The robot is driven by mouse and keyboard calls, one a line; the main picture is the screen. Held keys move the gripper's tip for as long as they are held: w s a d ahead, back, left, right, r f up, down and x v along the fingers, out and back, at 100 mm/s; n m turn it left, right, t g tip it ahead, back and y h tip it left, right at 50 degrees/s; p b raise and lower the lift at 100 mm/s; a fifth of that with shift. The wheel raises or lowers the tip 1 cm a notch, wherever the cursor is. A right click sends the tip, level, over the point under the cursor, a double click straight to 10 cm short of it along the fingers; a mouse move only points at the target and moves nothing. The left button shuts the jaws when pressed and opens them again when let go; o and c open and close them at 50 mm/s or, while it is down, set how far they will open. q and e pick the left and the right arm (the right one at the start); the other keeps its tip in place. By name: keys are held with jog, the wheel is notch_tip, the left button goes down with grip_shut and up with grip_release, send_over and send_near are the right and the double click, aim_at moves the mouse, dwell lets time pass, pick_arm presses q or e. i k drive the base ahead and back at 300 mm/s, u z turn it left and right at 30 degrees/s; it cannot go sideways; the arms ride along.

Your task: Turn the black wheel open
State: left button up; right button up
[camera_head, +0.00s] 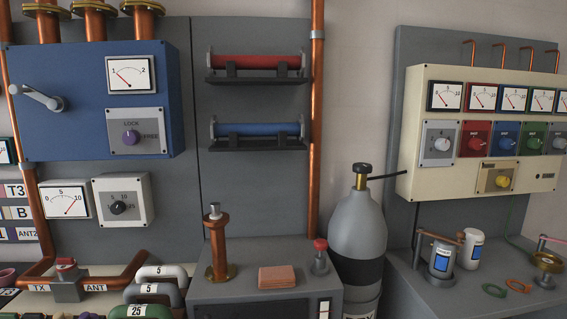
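A grey gas cylinder (359,226) with a dark band stands between the two racks. A small black wheel (362,167) sits on top of its brass valve (362,182). A thin dark tube runs from the valve to the right toward the cream panel. How far the wheel is turned cannot be told at this size. Neither of my grippers shows in the head view, and nothing touches the wheel.
A blue panel (85,110) with a lever hangs at left. A cream panel (480,125) with several meters is at right. A copper pipe (316,140) rises left of the cylinder. A grey cabinet (220,290) with a red-topped post (320,256) stands in front left.

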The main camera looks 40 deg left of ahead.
aim_at(360, 168)
jog(key=z, duration=1.85)
jog(key=i, duration=2)
jog(key=u, duration=2.65)
